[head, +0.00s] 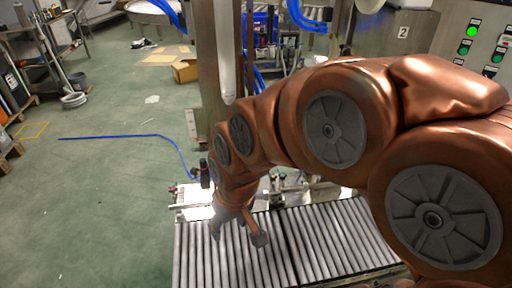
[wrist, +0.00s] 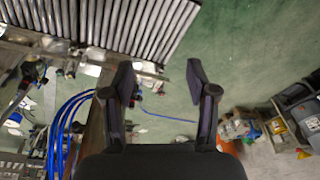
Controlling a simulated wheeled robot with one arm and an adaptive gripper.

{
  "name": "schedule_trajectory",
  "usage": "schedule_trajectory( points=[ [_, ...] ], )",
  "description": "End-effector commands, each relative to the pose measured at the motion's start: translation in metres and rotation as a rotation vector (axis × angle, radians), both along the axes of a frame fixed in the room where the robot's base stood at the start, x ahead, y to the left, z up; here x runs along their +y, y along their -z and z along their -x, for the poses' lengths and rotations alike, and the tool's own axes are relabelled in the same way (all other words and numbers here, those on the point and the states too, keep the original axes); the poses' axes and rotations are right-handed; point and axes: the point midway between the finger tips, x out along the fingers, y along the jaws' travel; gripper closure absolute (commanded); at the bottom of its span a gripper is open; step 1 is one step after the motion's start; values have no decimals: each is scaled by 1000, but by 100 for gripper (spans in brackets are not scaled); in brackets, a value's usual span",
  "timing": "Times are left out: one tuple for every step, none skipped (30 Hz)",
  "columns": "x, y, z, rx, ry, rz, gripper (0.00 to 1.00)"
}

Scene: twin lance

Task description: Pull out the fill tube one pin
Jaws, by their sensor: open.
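My gripper (head: 238,234) hangs over the roller conveyor in the head view, with its two fingers spread. I cannot pick out the fill tube one pin in either view. Metal fittings (wrist: 62,58) run along the conveyor's edge, left of the fingers in the wrist view. My arm hides much of the machine in the head view.
The roller conveyor (head: 325,238) fills the lower middle. A steel column (head: 212,70) with a white cylinder (head: 227,50) stands behind my arm. Blue hoses (wrist: 62,125) curve at left in the wrist view. A control panel (head: 475,45) is at upper right. Green floor (head: 90,200) at left is mostly free.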

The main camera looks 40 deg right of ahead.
Motion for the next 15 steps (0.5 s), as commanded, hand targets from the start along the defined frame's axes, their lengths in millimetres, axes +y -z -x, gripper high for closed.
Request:
schedule_trajectory(
  points=[
    [-3,26,-21,-53,11,-13,42],
    [-5,33,-35,-95,17,-16,42],
    [-9,41,-53,-147,24,-22,42],
    [-12,47,-66,-184,30,-26,42],
    [-15,53,-79,-225,37,-30,42],
    [-20,60,-96,-278,49,-35,42],
    [-24,64,-108,-317,59,-37,42],
    [-28,69,-121,-359,68,-38,42],
    [-35,75,-136,-409,81,-41,42],
    [-40,79,-148,-449,92,-43,42],
    [-46,83,-159,-488,104,-43,42],
    [-54,88,-174,-541,121,-41,42],
    [-61,90,-184,-584,134,-39,42],
    [-68,94,-194,-621,147,-37,42],
    [-77,98,-207,-673,167,-35,42]
  ],
)
